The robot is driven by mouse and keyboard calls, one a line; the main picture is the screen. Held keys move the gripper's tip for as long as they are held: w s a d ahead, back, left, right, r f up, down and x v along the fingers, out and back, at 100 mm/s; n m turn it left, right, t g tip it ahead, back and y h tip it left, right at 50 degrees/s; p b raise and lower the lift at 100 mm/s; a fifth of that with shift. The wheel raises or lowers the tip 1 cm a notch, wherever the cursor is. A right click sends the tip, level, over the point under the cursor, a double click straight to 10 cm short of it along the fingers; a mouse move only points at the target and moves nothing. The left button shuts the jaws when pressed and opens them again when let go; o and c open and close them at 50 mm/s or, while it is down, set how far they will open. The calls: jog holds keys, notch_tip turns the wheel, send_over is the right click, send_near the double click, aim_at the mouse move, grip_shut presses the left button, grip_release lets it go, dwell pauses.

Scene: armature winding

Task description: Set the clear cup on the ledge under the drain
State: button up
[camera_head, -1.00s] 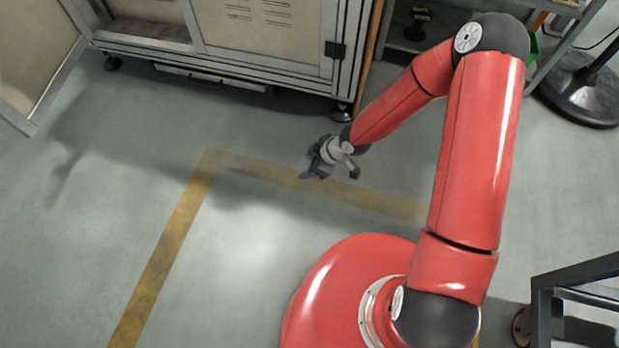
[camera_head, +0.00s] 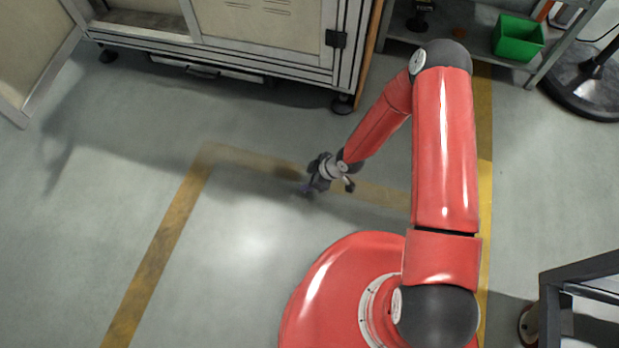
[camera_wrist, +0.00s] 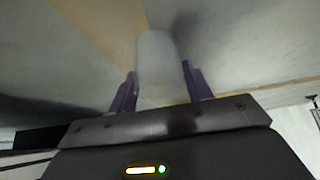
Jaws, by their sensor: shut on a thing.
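My gripper (camera_wrist: 160,88) is shut on the clear cup (camera_wrist: 158,58) in the wrist view. The cup is a pale, see-through cylinder between the two purple fingers, and the floor shows behind it. In the head view my gripper (camera_head: 307,188) hangs over the open floor near the yellow line, left of my red arm. The cup is too small and faint to make out there. I cannot make out the drain or the ledge in either view.
A metal-framed cabinet (camera_head: 270,58) stands at the back left. A grey shelf (camera_head: 470,50) with a green bin (camera_head: 517,40) is at the back right. A dark-framed cart (camera_head: 590,275) stands at the lower right. The floor at left is clear.

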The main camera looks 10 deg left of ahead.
jog(key=shift+f, duration=0.15)
jog(key=o, duration=0.9)
jog(key=shift+o, duration=0.2)
jog(key=shift+r, duration=0.35)
jog(key=p+v, duration=0.3)
jog(key=v, duration=0.8)
jog(key=shift+d+r, duration=0.25)
jog(key=shift+r, duration=0.05)
